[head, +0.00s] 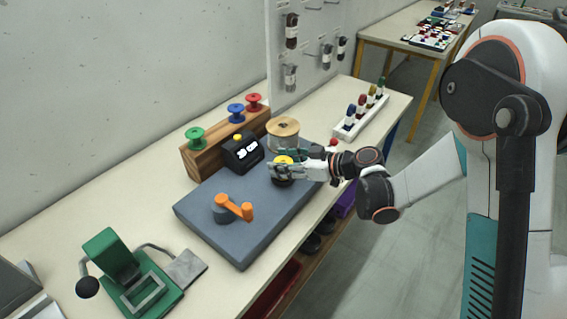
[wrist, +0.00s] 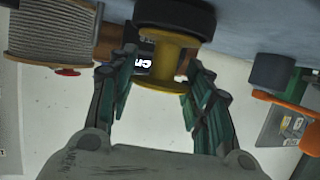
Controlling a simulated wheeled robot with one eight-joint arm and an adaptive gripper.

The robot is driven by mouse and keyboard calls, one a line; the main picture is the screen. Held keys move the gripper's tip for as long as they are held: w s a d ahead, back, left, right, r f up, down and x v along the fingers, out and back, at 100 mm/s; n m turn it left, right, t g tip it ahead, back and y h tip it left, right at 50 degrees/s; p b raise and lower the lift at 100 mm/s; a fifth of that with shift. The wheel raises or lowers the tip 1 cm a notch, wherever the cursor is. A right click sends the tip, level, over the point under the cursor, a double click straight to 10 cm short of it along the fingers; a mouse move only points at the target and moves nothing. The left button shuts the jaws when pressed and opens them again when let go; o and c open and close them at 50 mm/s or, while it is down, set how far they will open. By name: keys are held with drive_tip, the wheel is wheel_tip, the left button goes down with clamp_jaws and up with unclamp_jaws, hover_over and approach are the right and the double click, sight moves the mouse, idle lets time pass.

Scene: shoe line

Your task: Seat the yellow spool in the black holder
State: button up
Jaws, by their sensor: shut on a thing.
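The yellow spool (head: 284,159) is between the fingers of my gripper (head: 283,167), directly above the round black holder (head: 283,182) on the blue-grey board. In the wrist view the yellow spool (wrist: 173,60) stands between my two gripper fingers (wrist: 163,68), which are shut on it. One end of the spool meets the black holder (wrist: 175,15) in that picture. I cannot tell whether it touches the holder or sits inside it. The fingers hide part of the spool and holder in the head view.
The blue-grey board (head: 240,245) also carries an orange-handled crank (head: 233,208), a black display box (head: 242,153) and a large cable reel (head: 284,131). A wooden rack (head: 205,160) holds green, blue and red spools behind. A green press (head: 120,270) stands at front left.

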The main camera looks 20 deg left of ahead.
drive_tip(key=shift+f+b, duration=0.55)
drive_tip(key=shift+f, duration=0.05)
idle(0.3)
drive_tip(key=o, duration=0.8)
drive_tip(key=shift+d, duration=0.1)
drive_tip(key=shift+p+v, duration=0.55)
drive_tip(key=shift+v, duration=4.9)
drive_tip(key=shift+r, duration=0.1)
drive_tip(key=shift+s, duration=0.1)
